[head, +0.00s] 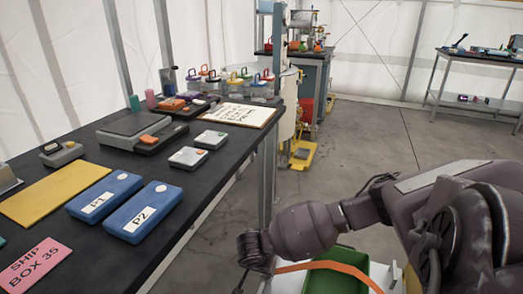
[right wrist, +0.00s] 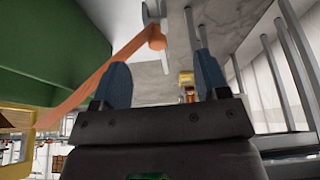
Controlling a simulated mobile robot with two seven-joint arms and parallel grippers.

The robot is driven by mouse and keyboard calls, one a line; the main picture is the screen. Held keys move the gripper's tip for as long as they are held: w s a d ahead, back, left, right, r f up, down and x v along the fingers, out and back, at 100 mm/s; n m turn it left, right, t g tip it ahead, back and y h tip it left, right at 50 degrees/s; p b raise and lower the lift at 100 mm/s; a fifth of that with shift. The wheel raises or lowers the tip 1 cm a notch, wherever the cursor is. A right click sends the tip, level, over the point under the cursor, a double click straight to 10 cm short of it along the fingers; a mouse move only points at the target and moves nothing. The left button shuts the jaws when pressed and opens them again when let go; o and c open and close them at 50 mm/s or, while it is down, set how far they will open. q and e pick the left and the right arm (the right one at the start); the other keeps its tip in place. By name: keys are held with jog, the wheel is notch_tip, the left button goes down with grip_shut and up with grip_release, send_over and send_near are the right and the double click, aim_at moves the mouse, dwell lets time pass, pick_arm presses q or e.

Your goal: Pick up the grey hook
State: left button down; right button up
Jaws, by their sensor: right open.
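A small light grey piece (right wrist: 153,12), which may be the grey hook, shows at the top of the right wrist view, beside the end of an orange strap (right wrist: 95,82). I cannot tell its full shape. It lies beyond the blue fingertips of my right gripper (right wrist: 163,68), which is open with nothing between the fingers. In the head view the orange strap (head: 330,266) crosses a green bin (head: 338,276) at the bottom, and no hook can be made out. My right wrist is left of the bin there. My left gripper is out of view.
A black table (head: 30,162) on the left holds blue boxes P1 (head: 90,196) and P2 (head: 143,213), a yellow mat (head: 55,190), grey devices and lidded jars. The green bin (right wrist: 45,40) fills the wrist view's upper left. Open floor (head: 370,150) lies ahead.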

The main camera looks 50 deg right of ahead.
jog(key=b+x, duration=0.1)
jog(key=x, duration=0.1)
jog(key=b+x, duration=0.1)
jog(key=x, duration=0.2)
jog(key=shift+w+d, duration=0.1)
jog(key=shift+d, duration=0.25)
jog(key=b+x, duration=0.2)
jog(key=x, duration=0.1)
jog(key=b+x, duration=0.1)
jog(key=x, duration=0.1)
jog(key=shift+s+d, duration=0.3)
jog(key=shift+s, duration=0.05)
jog(key=shift+w+d+f+b, duration=0.15)
jog(key=shift+f+b, duration=0.1)
jog(key=shift+b, duration=0.15)
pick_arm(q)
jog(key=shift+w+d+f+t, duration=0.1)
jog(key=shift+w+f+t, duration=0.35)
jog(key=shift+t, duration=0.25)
pick_arm(e)
jog(key=shift+r, duration=0.1)
jog(key=shift+c, duration=0.3)
jog(key=c, duration=1)
